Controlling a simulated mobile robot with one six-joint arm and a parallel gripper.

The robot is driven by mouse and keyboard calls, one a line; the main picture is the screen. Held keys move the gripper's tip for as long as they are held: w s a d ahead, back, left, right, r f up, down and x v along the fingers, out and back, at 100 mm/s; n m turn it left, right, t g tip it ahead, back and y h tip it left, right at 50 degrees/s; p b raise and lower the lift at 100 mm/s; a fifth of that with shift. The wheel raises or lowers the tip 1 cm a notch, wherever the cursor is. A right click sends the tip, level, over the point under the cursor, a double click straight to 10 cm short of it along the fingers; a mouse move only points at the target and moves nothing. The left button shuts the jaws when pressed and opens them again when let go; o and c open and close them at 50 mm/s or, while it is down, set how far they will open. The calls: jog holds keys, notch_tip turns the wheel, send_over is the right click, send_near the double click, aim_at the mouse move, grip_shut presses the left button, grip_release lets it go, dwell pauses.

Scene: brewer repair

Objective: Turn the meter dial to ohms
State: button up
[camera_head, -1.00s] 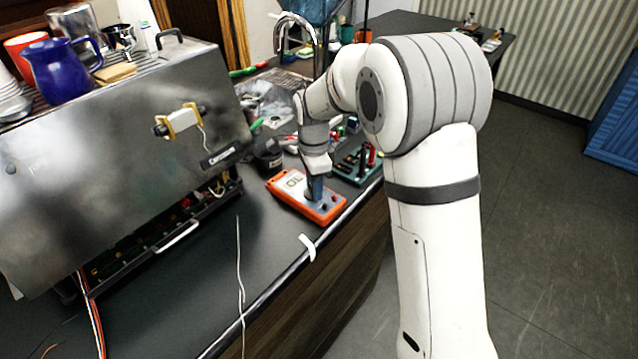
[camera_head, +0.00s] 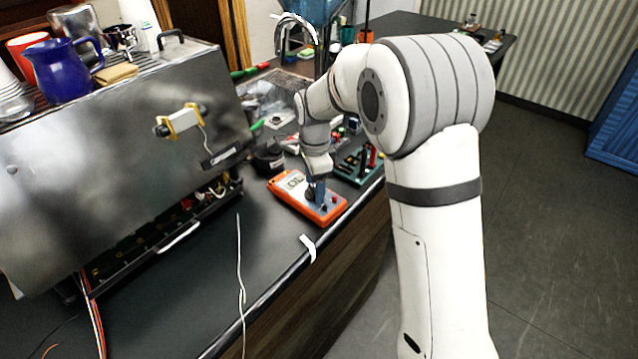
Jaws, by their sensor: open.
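The meter (camera_head: 292,203) is an orange-edged, grey-faced box lying flat on the dark counter. Its display (camera_head: 294,180) is at the upper left end; the reading on it is too small to make out now. My gripper (camera_head: 316,199) points down over the middle of the meter, at the place where the dial sits. The dial is mostly hidden behind the gripper, so its setting does not show. The jaws look open around or just above the dial; contact cannot be told from here.
A steel espresso machine (camera_head: 110,150) stands left of the meter, its lower front open with wiring. A green rack (camera_head: 358,168) stands behind the meter on the right. A white strip (camera_head: 308,248) lies at the counter edge. The counter in front of the meter is mostly clear.

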notch_tip(320, 180, up, 8)
jog(key=shift+f+b, duration=0.2)
jog(key=shift+b, duration=0.1)
dwell(0.3)
jog(key=s+d+r+n+t, duration=0.1)
jog(key=s+d+r+n, duration=0.15)
jog(key=s+d, duration=0.3)
jog(key=s+d+r+n, duration=0.2)
jog(key=s+d+n, duration=0.25)
jog(key=s, duration=0.25)
jog(key=s+d+f+n+t, duration=0.1)
jog(key=s+d+n, duration=0.2)
jog(key=s, duration=0.4)
jog(key=s+d+f+n+t, duration=0.1)
jog(key=s+d+f+n, duration=0.1)
jog(key=s, duration=0.5)
jog(key=shift+d+n, duration=0.9)
jog(key=shift+n, duration=0.2)
